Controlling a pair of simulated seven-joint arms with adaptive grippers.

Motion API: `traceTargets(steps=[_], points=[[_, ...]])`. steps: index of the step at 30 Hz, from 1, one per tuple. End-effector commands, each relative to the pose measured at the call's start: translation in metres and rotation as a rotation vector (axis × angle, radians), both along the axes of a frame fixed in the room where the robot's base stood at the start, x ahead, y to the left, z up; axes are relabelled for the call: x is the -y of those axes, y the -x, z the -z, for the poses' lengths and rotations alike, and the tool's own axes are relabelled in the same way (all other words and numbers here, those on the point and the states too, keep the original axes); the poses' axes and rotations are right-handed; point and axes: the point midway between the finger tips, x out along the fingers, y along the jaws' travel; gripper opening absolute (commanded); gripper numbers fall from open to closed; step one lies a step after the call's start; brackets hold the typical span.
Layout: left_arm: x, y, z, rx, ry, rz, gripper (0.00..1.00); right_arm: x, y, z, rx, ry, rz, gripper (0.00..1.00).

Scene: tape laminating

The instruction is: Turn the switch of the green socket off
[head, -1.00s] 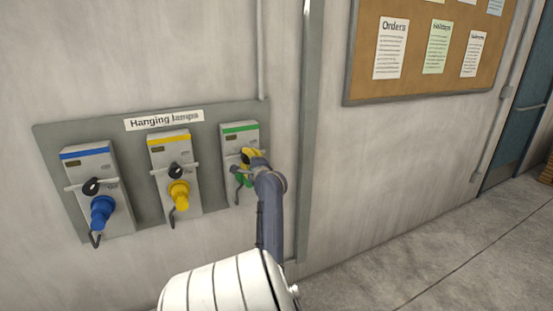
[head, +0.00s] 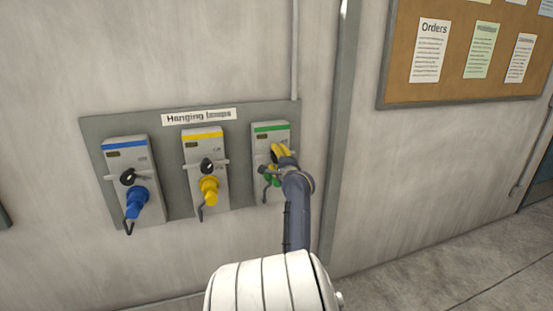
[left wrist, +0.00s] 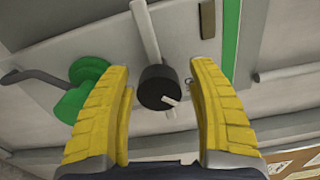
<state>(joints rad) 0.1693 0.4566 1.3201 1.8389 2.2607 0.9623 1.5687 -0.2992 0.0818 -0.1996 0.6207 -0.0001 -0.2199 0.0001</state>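The green socket (head: 270,137) is the right one of three on the wall panel, with a green stripe at its top. Its black round switch (left wrist: 155,88) shows in the left wrist view, with a white pointer and a light bar behind it. The green plug (left wrist: 82,90) is left of the switch there. My left gripper (left wrist: 161,74) has its yellow fingers spread, one on each side of the switch, with visible gaps. In the head view, the left gripper (head: 281,155) covers the switch and part of the plug. My right gripper is in neither view.
The yellow socket (head: 202,146) and blue socket (head: 125,155), each with a plug and black switch, are to the left on the grey panel (head: 176,190). A vertical wall post (head: 338,130) stands right of the panel. A corkboard (head: 450,75) hangs at upper right.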

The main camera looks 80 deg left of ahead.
Motion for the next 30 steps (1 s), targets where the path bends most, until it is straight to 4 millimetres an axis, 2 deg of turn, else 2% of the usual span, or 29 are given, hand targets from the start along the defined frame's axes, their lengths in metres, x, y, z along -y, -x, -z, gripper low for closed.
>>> traceTargets(steps=[8,13,30], points=[[0.000,-0.001,0.001,0.000,0.002,0.002,0.65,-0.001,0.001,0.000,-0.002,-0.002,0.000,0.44],[0.009,-0.004,0.002,0.000,0.003,0.003,0.65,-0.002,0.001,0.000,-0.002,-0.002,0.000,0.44],[0.097,-0.022,0.001,0.000,0.002,0.002,0.65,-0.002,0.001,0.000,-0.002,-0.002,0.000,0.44]])
